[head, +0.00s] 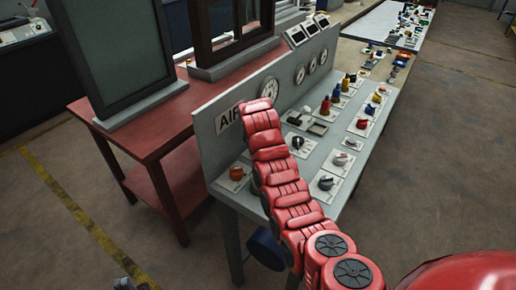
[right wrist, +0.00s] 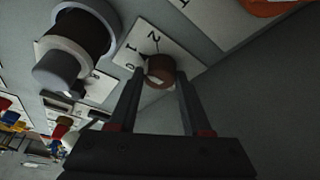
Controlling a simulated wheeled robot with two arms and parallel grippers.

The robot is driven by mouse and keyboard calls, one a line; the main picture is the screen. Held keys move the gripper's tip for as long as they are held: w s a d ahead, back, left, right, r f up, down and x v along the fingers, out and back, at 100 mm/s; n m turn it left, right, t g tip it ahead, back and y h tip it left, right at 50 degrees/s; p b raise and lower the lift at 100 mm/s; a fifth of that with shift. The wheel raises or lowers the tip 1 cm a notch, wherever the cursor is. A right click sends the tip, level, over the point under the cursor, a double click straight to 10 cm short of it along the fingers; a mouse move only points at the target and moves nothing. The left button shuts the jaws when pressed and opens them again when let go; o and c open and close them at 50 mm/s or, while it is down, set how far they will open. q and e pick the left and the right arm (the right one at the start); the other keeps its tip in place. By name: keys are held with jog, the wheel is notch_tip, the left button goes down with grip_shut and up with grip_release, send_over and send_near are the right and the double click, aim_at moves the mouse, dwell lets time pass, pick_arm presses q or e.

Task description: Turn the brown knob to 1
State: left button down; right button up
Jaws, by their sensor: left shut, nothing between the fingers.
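The brown knob (right wrist: 160,71) sits on a white plate (right wrist: 186,51) marked with numbers, of which 1 and 2 are readable, in the right wrist view. My right gripper (right wrist: 160,78) has its two dark fingers on either side of the knob. Whether they touch or squeeze it cannot be told. In the head view my red right arm hides its gripper, and I cannot make out the brown knob there. My left gripper (head: 123,285) shows only in part at the bottom left edge, shut and empty, away from the panel.
The grey bench (head: 313,165) carries several knobs, including an orange one (head: 236,173) and a black one (head: 297,142). A large round grey fitting (right wrist: 75,45) stands close left of the knob in the wrist view. A red table (head: 150,145) stands left of the bench.

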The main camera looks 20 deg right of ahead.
jog(key=o, duration=0.4)
jog(key=shift+r, duration=0.1)
jog(key=shift+s+r, duration=0.1)
jog(key=shift+r, duration=0.2)
jog(key=b+v, duration=0.1)
jog(key=v, duration=0.3)
jog(key=shift+s+a+r+b, duration=0.1)
jog(key=shift+a+r+b, duration=0.05)
jog(key=shift+r+b, duration=0.2)
jog(key=p+v, duration=1)
jog(key=v, duration=0.1)
jog(key=shift+r, duration=0.35)
jog(key=shift+s, duration=0.2)
